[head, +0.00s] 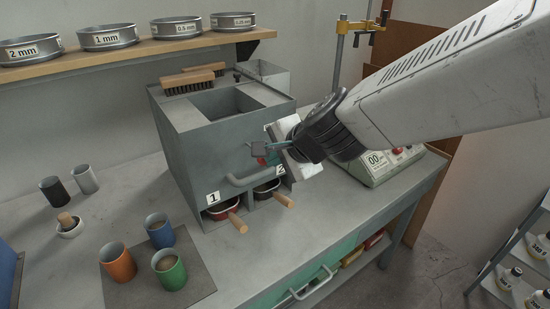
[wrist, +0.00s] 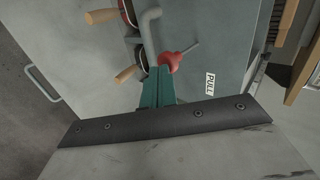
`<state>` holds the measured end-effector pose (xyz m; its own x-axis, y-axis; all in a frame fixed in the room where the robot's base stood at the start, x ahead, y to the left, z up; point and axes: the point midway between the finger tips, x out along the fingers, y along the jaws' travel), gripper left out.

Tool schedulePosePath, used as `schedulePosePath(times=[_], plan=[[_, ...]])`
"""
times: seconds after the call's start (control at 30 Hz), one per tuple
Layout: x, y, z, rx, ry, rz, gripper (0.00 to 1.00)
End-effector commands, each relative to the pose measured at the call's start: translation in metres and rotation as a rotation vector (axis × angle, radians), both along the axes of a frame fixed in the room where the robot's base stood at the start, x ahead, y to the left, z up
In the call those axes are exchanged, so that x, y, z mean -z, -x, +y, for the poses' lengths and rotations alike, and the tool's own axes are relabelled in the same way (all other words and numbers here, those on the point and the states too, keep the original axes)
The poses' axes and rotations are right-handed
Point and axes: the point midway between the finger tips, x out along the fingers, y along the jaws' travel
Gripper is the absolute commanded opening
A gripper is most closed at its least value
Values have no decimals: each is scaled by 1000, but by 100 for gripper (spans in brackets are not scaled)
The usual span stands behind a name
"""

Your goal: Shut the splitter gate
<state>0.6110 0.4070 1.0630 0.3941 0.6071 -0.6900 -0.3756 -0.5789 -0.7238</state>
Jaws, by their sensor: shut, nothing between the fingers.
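The splitter (head: 180,150) is a grey metal box with an open hopper on top, standing on the bench. A red knob (wrist: 168,61) on a thin grey rod (wrist: 190,48) is on its front face; in the head view the knob (head: 262,160) is partly hidden by my gripper. A "PULL" label (wrist: 210,85) is near it. My gripper (wrist: 158,76) is shut and empty, its teal fingertips close beside the knob; I cannot tell whether they touch. It also shows in the head view (head: 267,147). Whether the gate is open inside is hidden.
A grey bar handle (head: 252,178) crosses the splitter's lower front. Below are pans with wooden handles (head: 238,222), numbered 1 and 2. Orange, blue and green cups (head: 118,265) stand on a dark mat at left.

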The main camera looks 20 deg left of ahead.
Motion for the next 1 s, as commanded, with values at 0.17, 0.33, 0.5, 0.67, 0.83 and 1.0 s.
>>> schedulePosePath(times=[0.17,0.33,0.5,0.67,0.83,1.0], plan=[[0,-7,10,-1,0,0,0],[1,-24,33,-2,1,0,0],[0,-29,41,0,0,0,0],[-1,-29,42,-1,-1,-2,0],[-1,-28,42,-2,-2,-2,0],[-2,-18,36,-12,-2,-1,0]])
